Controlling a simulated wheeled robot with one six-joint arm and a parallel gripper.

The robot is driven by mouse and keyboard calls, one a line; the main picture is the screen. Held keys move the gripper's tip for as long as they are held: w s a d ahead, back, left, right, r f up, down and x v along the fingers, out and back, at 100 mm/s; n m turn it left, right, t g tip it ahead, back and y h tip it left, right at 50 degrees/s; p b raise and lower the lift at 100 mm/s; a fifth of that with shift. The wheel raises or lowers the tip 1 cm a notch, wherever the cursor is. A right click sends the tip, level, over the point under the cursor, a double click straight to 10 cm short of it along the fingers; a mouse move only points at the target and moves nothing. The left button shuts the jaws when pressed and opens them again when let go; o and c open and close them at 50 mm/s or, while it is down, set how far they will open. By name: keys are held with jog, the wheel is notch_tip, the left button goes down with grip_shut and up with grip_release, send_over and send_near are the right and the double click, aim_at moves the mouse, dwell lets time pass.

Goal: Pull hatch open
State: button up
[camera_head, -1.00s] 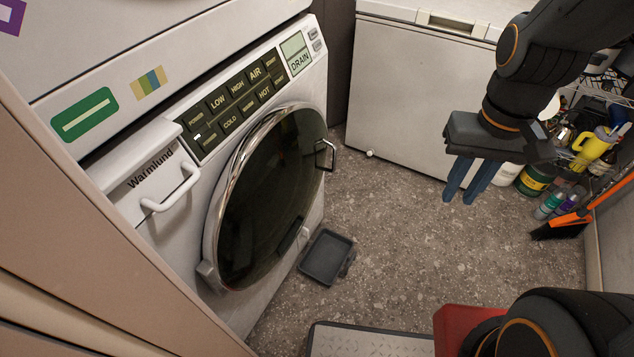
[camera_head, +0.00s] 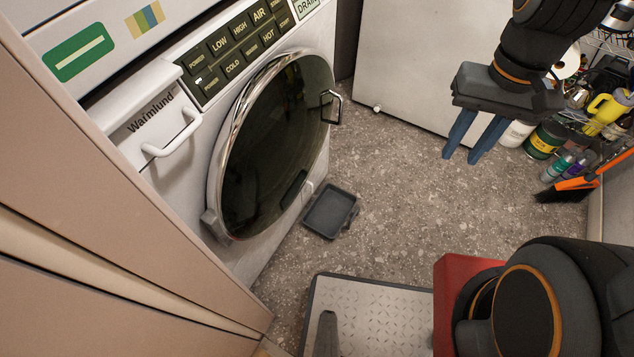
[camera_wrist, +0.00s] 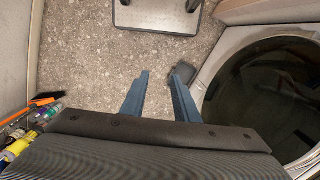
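The washer's round hatch (camera_head: 275,150) has dark glass and a chrome rim, and it looks closed in the washer front. Its small dark handle (camera_head: 331,107) sticks out at the hatch's right side. In the wrist view the hatch (camera_wrist: 268,95) fills the right side, partly covered by my gripper's body. My gripper (camera_head: 459,158) hangs to the right of the hatch, clear of the handle, with two blue fingers pointing down. The fingers also show in the wrist view (camera_wrist: 158,98), spread apart with only floor between them. My gripper is open and empty.
A dark tray (camera_head: 330,212) lies on the floor below the hatch. A white chest (camera_head: 415,65) stands behind. Bottles and an orange brush (camera_head: 575,185) crowd the right wall. A detergent drawer with a white handle (camera_head: 172,135) is left of the hatch. The middle floor is clear.

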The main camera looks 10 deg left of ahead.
jog(key=w+a+f+m+g+y+b, duration=0.25)
jog(key=a+f+b, duration=0.45)
jog(key=f, duration=0.5)
jog(key=w+a+f+m+g+y+b, duration=0.2)
jog(key=w+a+f+m+y+b, duration=0.15)
jog(key=f+b, duration=0.65)
jog(key=w+a+f+m+g+y+b, duration=0.3)
jog(key=a+f+b, duration=0.35)
jog(key=f, duration=0.65)
jog(key=w+a+f+m+t+y+b, duration=0.2)
jog(key=w+f+m+t+y+b, duration=0.25)
jog(key=f, duration=0.55)
jog(key=w+a+f+m+t+y+b, duration=0.1)
jog(key=w+f+m+t+b, duration=0.15)
jog(key=w+f+b, duration=0.45)
jog(key=w+a+f+m+t+y+b, duration=0.3)
jog(key=f+b, duration=0.4)
jog(key=f, duration=0.6)
jog(key=w+a+b, duration=0.1)
jog(key=a+b, duration=0.2)
jog(key=a, duration=0.3)
jog(key=shift+w+a+t, duration=0.15)
jog(key=shift+a+t, duration=0.2)
jog(key=shift+c, duration=0.4)
grip_shut()
